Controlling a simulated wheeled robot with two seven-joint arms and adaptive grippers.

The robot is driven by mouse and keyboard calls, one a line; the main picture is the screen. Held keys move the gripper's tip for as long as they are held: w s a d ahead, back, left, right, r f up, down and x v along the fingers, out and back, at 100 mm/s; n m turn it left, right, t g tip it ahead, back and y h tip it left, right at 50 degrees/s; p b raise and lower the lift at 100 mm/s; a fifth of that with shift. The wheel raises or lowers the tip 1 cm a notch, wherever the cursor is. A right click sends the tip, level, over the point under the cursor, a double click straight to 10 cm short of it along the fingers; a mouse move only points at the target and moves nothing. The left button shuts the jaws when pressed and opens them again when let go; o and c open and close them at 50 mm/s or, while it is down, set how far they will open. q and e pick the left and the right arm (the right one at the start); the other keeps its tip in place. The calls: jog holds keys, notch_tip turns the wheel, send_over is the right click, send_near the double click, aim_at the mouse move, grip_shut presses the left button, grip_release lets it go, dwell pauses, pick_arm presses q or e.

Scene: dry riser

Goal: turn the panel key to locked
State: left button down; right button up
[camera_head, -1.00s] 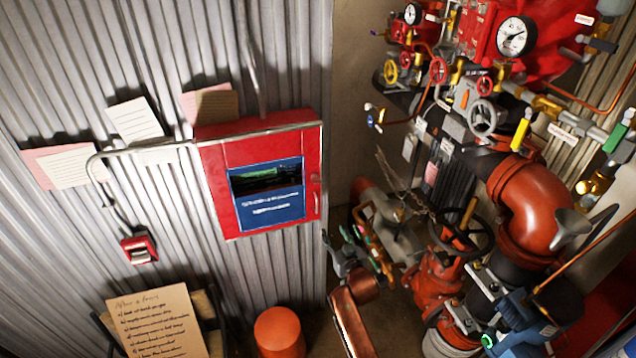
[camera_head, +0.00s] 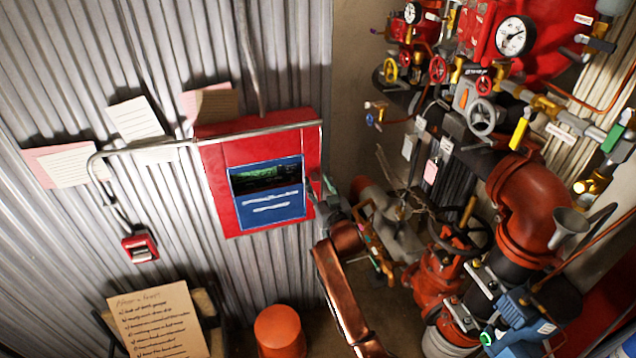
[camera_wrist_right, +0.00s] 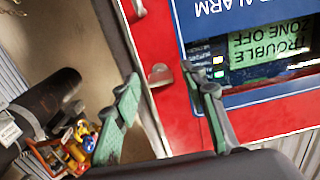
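The red alarm panel (camera_head: 215,185) with a blue front hangs on the corrugated wall, left of centre in the head view. My right gripper (camera_head: 322,190) is at its right edge. In the wrist view the panel (camera_wrist_right: 180,115) appears upside down, and its green screen (camera_wrist_right: 268,45) shows "TROUBLE" and "ZONE OFF". A small grey metal tab (camera_wrist_right: 160,76), which looks like the key, stands out from the red front. My right gripper (camera_wrist_right: 161,82) is open, with a green finger on each side of the tab; I cannot tell whether they touch it. My left gripper is not in view.
Red pipes (camera_head: 530,200), valves and gauges (camera_head: 515,37) crowd the right side. A conduit (camera_head: 140,150) runs across the wall and panel. A small red call point (camera_head: 140,247), a handwritten note (camera_head: 158,320) and an orange cylinder (camera_head: 280,332) are lower left.

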jog(key=shift+w+a, duration=0.1)
jog(key=shift+w, duration=0.05)
jog(key=shift+c, duration=0.2)
grip_shut()
